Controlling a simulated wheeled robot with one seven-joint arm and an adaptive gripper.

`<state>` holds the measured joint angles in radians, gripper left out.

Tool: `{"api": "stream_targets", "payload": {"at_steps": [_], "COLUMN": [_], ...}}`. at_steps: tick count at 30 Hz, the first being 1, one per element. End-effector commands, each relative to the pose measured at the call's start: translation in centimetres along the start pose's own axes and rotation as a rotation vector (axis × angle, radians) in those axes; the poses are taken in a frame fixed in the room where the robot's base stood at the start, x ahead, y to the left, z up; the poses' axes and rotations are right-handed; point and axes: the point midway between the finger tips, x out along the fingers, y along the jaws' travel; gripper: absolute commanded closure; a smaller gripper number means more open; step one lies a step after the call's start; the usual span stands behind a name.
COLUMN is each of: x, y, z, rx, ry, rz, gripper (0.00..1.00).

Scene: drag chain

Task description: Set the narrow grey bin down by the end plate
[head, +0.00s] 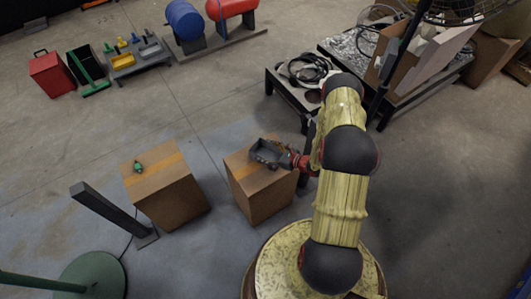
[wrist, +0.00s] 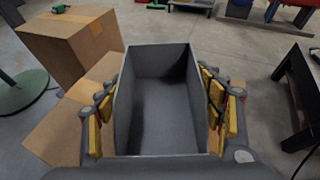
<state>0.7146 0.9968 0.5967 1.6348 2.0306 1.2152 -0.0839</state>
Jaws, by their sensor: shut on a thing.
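The narrow grey bin (head: 265,152) is over the top of the right cardboard box in the head view. It is open-topped and looks empty inside. It also fills the middle of the wrist view (wrist: 160,128). My gripper (head: 285,160) is shut on the bin, with yellow-padded fingers along both its long sides in the wrist view. I cannot tell whether the bin's underside touches the box. I cannot pick out the end plate with certainty; a dark bar (head: 103,208) with a flat foot (head: 146,237) stands at the left.
The right cardboard box (head: 262,195) stands beside the left one (head: 172,195), which bears a small green item (head: 139,167). A black table (head: 290,92) with a coiled cable stands behind my arm. A green round base (head: 92,277) is at the lower left. Floor between is clear.

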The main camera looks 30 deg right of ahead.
Motion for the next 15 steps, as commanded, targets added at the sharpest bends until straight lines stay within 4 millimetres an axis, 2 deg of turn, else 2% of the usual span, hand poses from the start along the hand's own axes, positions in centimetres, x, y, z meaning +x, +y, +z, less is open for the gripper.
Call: {"api": "stream_targets", "payload": {"at_steps": [5,13,15], "x": [-1.1,-7.9,-9.9], "y": [-0.1,0.3,0.6], "z": [2.9,6.2,6.1], "rx": [-0.003,0.0,0.004], "ry": [-0.002,-0.001,0.0], "rz": [-0.001,-0.005,-0.007], "gripper": [0.63,0.63,0.63]}}
